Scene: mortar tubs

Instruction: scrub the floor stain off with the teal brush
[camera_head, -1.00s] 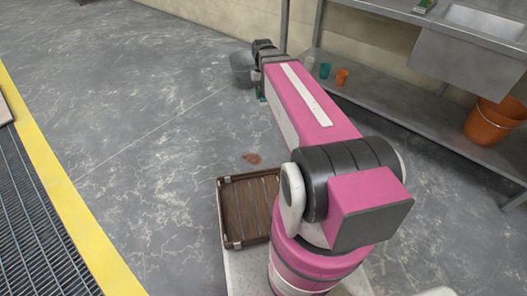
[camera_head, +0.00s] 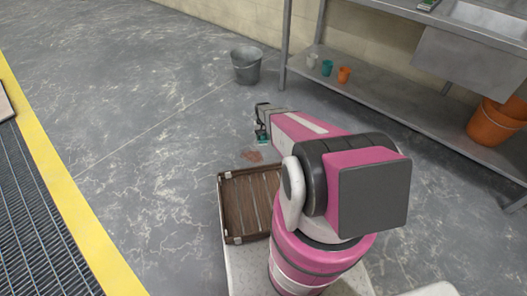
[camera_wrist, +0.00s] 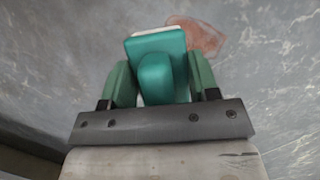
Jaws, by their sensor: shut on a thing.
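The floor stain is a reddish-brown patch (camera_head: 252,156) on the grey floor, just beyond the brown slatted tray in the head view. It also shows in the wrist view (camera_wrist: 207,36), beyond the brush and a little to its right. My gripper (camera_head: 262,138) is shut on the teal brush (camera_wrist: 158,62), whose pale edge shows at its far end. In the head view the brush is a small teal spot at my gripper, close to the stain. I cannot tell whether the bristles touch the floor.
A brown slatted tray (camera_head: 231,206) lies in front of me. A grey bucket (camera_head: 246,68) stands on the floor beyond. A metal shelf (camera_head: 400,113) at right holds small cups and orange buckets (camera_head: 490,122). A yellow stripe (camera_head: 62,195) edges a floor grating at left. Floor around the stain is clear.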

